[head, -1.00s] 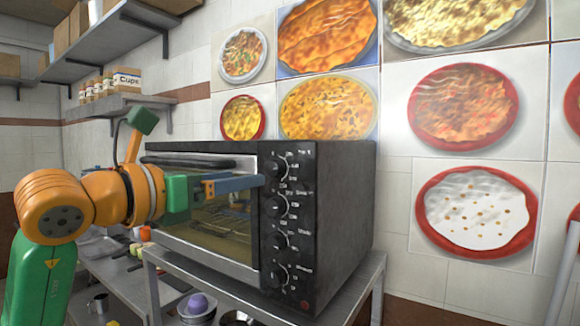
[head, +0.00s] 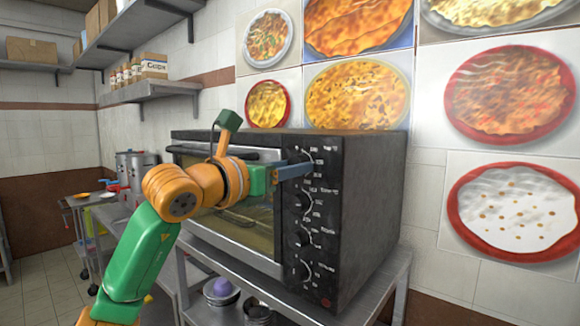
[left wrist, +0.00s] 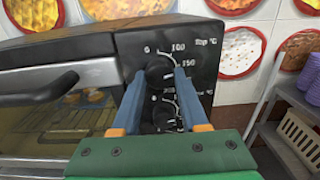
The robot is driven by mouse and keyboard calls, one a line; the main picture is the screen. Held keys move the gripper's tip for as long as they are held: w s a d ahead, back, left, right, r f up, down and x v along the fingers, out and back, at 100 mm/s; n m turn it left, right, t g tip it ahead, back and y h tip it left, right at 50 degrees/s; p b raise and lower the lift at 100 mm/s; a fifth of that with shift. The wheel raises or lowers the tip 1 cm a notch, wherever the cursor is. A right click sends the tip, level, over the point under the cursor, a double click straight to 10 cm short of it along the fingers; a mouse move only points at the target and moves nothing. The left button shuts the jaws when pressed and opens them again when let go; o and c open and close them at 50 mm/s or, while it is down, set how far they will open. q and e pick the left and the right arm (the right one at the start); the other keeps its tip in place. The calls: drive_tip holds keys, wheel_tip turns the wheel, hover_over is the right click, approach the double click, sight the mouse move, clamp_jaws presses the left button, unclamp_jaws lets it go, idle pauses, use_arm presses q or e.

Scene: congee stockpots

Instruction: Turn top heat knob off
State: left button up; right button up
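The top heat knob (left wrist: 160,73) is a round black dial on the oven's dark control panel, with a printed scale from 0 through 100 and 150 around it. In the left wrist view it sits between the two blue fingers of my left gripper (left wrist: 162,80), one finger on each side. The fingers are apart; whether they touch the knob is hard to tell. In the head view my left gripper (head: 296,170) reaches the top of the panel and hides most of that knob. The knob's pointer direction is not clear. My right gripper is not in view.
The black oven (head: 360,190) stands on a metal table (head: 395,270) against a tiled wall with food pictures. More knobs, such as the second one (head: 303,203), run down the panel. The oven door handle (left wrist: 50,88) juts out left of the fingers. Wall shelves (head: 150,91) hang at left.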

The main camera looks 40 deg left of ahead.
use_arm(q)
clamp_jaws()
drive_tip(key=shift+d+r+n+b, duration=0.1)
drive_tip(key=shift+n+b, duration=0.65)
drive_tip(key=shift+n, duration=3.2)
drive_tip(key=shift+r+n+b, duration=0.1)
drive_tip(key=shift+n+b, duration=0.6)
drive_tip(key=shift+n, duration=3.55)
